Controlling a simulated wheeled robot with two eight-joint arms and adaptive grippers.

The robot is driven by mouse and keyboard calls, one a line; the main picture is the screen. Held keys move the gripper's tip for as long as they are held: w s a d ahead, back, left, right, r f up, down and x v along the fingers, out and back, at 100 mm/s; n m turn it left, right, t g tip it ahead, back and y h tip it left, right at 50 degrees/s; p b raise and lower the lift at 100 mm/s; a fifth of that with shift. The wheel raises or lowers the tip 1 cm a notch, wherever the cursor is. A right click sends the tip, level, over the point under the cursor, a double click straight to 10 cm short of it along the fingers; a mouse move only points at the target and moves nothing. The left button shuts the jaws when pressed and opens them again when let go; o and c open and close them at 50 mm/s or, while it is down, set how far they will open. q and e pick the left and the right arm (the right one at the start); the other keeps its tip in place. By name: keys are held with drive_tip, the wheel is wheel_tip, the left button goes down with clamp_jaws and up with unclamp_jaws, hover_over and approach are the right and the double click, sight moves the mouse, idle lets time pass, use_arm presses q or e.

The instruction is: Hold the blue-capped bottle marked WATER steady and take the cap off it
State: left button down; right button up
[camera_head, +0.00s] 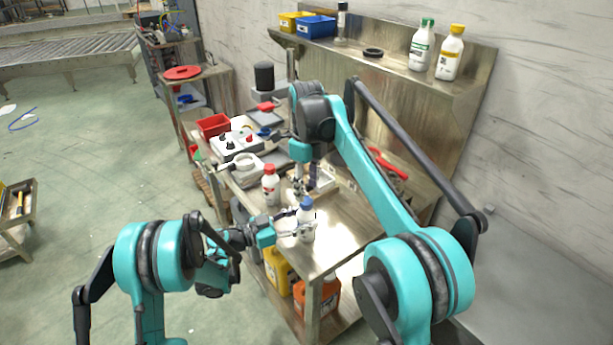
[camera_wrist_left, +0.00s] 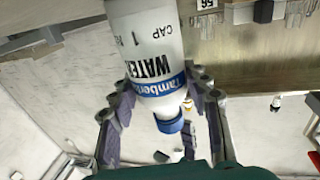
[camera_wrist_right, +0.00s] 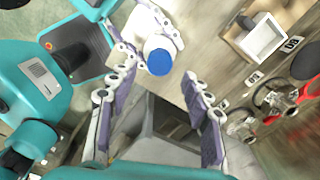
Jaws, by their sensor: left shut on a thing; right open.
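The white bottle with the blue cap (camera_head: 306,203) is upright above the front of the bench in the head view. In the left wrist view, its blue-banded label (camera_wrist_left: 155,85) reads WATER. My left gripper (camera_head: 290,224) is shut on the bottle's body, one finger on each side. My right gripper (camera_head: 299,187) is open and empty, just above and behind the cap. In the right wrist view the cap (camera_wrist_right: 160,62) lies roughly between the open fingertips, apart from them. The cap is on the bottle.
A red-capped bottle (camera_head: 270,186) stands on the bench (camera_head: 330,240) left of the held one. Switch boxes (camera_head: 240,142) and a red bin (camera_head: 213,125) are farther back. Green-capped (camera_head: 422,48) and yellow-labelled (camera_head: 450,55) bottles stand on the shelf. The bench's front right is clear.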

sight(307, 200)
drive_tip(key=shift+f, duration=2.2)
